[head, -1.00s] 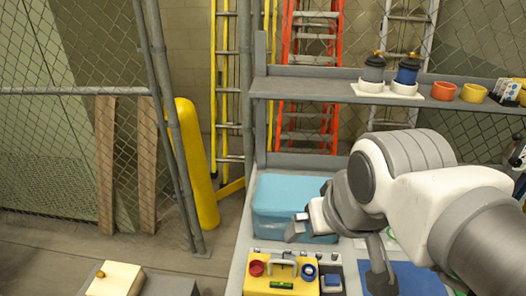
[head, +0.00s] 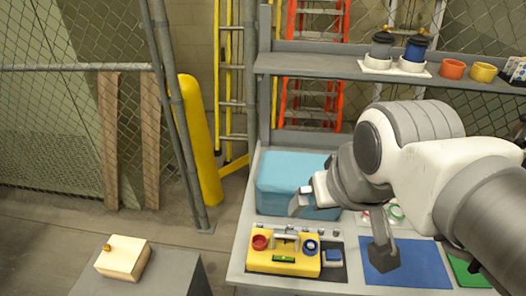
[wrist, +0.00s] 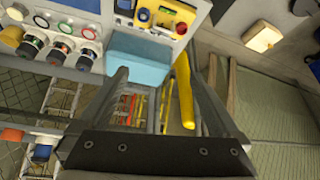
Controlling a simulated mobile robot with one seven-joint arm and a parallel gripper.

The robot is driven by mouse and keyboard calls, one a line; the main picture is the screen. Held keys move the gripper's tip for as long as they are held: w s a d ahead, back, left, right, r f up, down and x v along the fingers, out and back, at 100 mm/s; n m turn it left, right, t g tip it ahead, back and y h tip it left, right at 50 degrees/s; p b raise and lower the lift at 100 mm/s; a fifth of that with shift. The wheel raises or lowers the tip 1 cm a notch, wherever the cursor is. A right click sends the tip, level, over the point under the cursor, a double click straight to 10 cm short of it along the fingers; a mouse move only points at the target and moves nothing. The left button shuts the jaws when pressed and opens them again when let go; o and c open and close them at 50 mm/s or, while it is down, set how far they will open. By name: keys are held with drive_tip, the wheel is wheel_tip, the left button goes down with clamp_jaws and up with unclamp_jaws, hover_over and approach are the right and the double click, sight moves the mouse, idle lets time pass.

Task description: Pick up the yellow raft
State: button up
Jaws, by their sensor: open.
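The yellow raft (head: 262,262) is a flat yellow block with a grey handle, a red ring, a blue ring and a green level-like strip on top. It sits on the grey workbench at the front left, in front of a light blue bin. In the wrist view the raft (wrist: 124,20) shows at the top, partly cut off by the frame edge. My gripper (head: 300,205) is above and behind the raft, in front of the blue bin, apart from the raft. In the wrist view my gripper's (wrist: 153,64) fingers are spread with nothing between them.
The blue bin (head: 285,180) stands directly behind the raft. A blue mat (head: 415,265) lies to the right. A shelf (head: 330,65) with cups runs above the bench. A cream block (head: 122,262) rests on a separate grey box at left. A yellow post (head: 200,140) stands behind.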

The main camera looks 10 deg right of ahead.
drive_tip(key=shift+w+n, duration=0.3)
drive_tip(key=c, duration=0.5)
drive_tip(key=w+f+n+g, duration=0.1)
drive_tip(key=w+n, duration=0.1)
drive_tip(key=w+f+n+g, duration=0.1)
drive_tip(key=w+f+n, duration=0.1)
drive_tip(key=w+n, duration=0.1)
drive_tip(key=w+a+f+n+g, duration=0.1)
drive_tip(key=w+f+n, duration=0.1)
drive_tip(key=w, duration=0.1)
drive_tip(key=shift+w+y, duration=0.1)
drive_tip(key=shift+y, duration=0.3)
drive_tip(key=shift+c, duration=1.3)
drive_tip(key=n+g, duration=0.3)
drive_tip(key=n, duration=0.4)
hover_over(286, 237)
drive_tip(key=shift+h, duration=0.4)
drive_tip(key=f, duration=2)
drive_tip(key=shift+w+a+f, duration=0.15)
drive_tip(key=shift+w+a, duration=0.05)
drive_tip(key=shift+d+f+p, duration=0.2)
drive_tip(key=shift+f+p, duration=0.2)
drive_tip(key=shift+f, duration=2.4)
